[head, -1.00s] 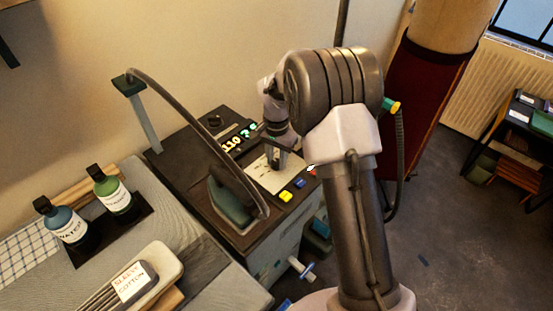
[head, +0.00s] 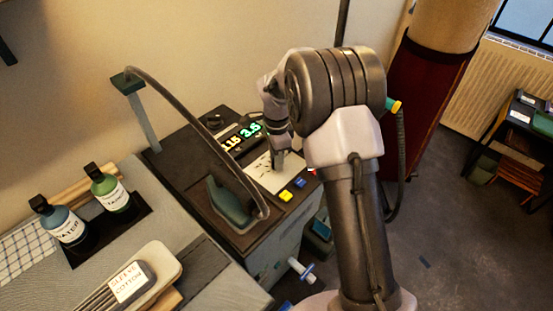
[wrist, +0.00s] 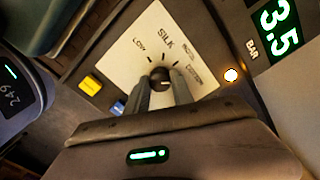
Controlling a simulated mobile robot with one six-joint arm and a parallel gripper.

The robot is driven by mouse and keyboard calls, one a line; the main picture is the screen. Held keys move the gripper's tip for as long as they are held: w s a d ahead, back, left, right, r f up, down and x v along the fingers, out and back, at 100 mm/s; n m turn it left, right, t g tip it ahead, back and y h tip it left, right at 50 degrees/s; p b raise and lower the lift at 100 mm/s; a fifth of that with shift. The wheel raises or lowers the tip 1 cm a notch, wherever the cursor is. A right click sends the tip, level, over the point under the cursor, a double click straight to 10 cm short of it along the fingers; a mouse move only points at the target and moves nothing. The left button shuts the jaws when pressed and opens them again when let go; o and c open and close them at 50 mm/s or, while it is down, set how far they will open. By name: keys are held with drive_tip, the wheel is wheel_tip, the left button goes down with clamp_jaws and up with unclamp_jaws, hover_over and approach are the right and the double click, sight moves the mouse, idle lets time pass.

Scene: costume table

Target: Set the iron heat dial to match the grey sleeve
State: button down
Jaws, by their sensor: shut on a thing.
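The heat dial (wrist: 159,74) is a small dark round knob on a pale panel (wrist: 128,62) in the wrist view. Marks fan around it; I read LOW and SILK, and the words further right are too small to be sure of. My gripper (wrist: 161,88) is shut on the knob, a finger on each side. Where the knob points is unclear. In the head view my gripper (head: 278,165) stands over the panel and hides the knob. The grey sleeve (head: 92,301) lies at the lower left with a white label (head: 128,282) reading SLEEVE COTTON.
The iron (head: 230,203) stands left of the panel, its hose arching above. Yellow (head: 286,196) and blue (head: 300,183) buttons sit by the panel. Two bottles (head: 112,190) stand left.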

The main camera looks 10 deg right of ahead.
idle(0.4)
drive_tip(key=c, duration=1.1)
unclamp_jaws()
wheel_tip(320, 180, up, 18)
drive_tip(key=p, duration=0.6)
drive_tip(key=shift+f, duration=0.25)
